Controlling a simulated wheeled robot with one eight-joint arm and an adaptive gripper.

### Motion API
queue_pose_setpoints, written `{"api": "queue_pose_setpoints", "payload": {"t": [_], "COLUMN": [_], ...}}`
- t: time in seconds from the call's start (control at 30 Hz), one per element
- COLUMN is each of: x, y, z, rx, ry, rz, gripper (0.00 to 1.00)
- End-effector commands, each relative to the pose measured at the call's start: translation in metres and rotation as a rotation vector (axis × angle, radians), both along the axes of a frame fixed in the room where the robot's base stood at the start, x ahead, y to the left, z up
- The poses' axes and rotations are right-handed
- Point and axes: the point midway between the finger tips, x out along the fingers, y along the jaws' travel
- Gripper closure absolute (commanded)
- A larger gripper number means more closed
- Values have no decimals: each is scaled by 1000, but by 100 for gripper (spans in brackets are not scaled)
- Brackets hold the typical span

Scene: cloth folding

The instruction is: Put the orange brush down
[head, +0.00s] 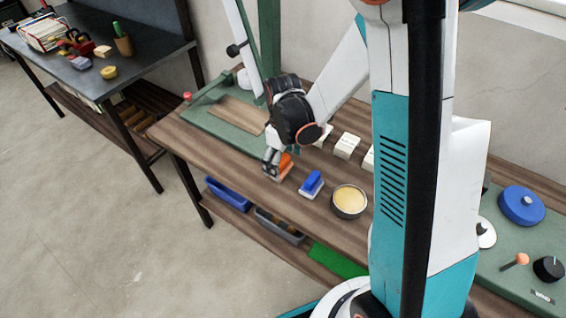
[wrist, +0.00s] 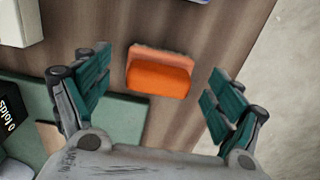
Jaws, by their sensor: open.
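The orange brush (wrist: 158,76) lies on the wooden table (wrist: 195,22) in the wrist view, with its orange back and paler edge showing. In the head view the brush (head: 284,166) is partly hidden by my gripper (head: 271,168), which is right at it on the left side. In the wrist view my gripper (wrist: 158,98) is open, with one teal-padded finger on each side of the brush. There is a visible gap between each finger and the brush. The fingers hold nothing.
A blue brush (head: 312,184) and a round tin (head: 349,201) stand to the right on the table. White blocks (head: 346,146) are behind. A green board (head: 215,118) with a wooden plate lies at the left. The table's front edge is close to the orange brush.

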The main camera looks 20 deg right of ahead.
Motion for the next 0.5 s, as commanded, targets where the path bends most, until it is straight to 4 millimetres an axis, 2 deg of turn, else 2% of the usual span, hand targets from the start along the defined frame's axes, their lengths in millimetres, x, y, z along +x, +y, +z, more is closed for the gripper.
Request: {"api": "queue_pose_setpoints", "payload": {"t": [0.03, 0.2, 0.4, 0.5], "x": [1, 3, 3, 3], "y": [1, 2, 2, 2], "z": [18, 55, 90, 101], "rx": [0, 0, 0, 0], "ry": [0, 0, 0, 0], "rz": [1, 0, 0, 0], "gripper": [14, 14, 14, 14]}}
